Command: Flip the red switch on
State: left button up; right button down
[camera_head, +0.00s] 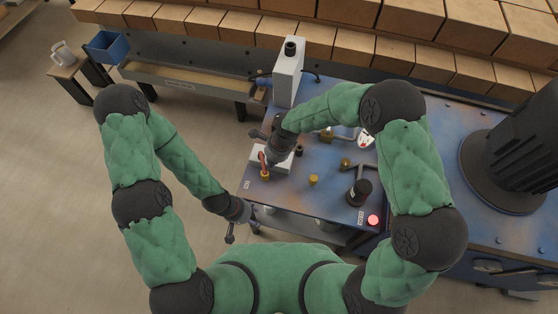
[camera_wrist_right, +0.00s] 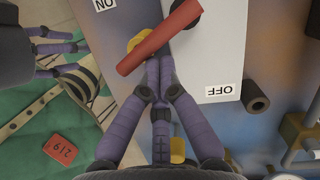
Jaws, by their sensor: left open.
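The red switch lever (camera_head: 263,161) has a yellow base and is at the left end of a white plate (camera_head: 284,163) on the blue bench. The lever also shows in the right wrist view (camera_wrist_right: 160,38), tilted across the plate's edge, between the ON label (camera_wrist_right: 104,4) and the OFF label (camera_wrist_right: 224,91). My right gripper (camera_wrist_right: 158,64) has its fingers drawn together, with tips right by the lever; I cannot tell whether they touch. It is at the plate in the head view (camera_head: 265,138). My left gripper (camera_head: 231,232) is open and empty, off the bench's left front corner.
A white box with a black knob (camera_head: 288,72) stands behind the plate. A yellow knob (camera_head: 313,180), a black cylinder (camera_head: 359,192) and a lit red button (camera_head: 373,220) are to the right.

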jog(key=shift+s+a+m, duration=0.15)
jog(key=shift+a+m, duration=0.1)
jog(key=shift+m, duration=0.25)
jog(key=shift+s+a, duration=0.15)
jog(key=shift+a, duration=0.1)
jog(key=shift+w+a+b, duration=0.3)
jog(key=shift+w+a, duration=0.05)
jog(key=shift+w, duration=0.35)
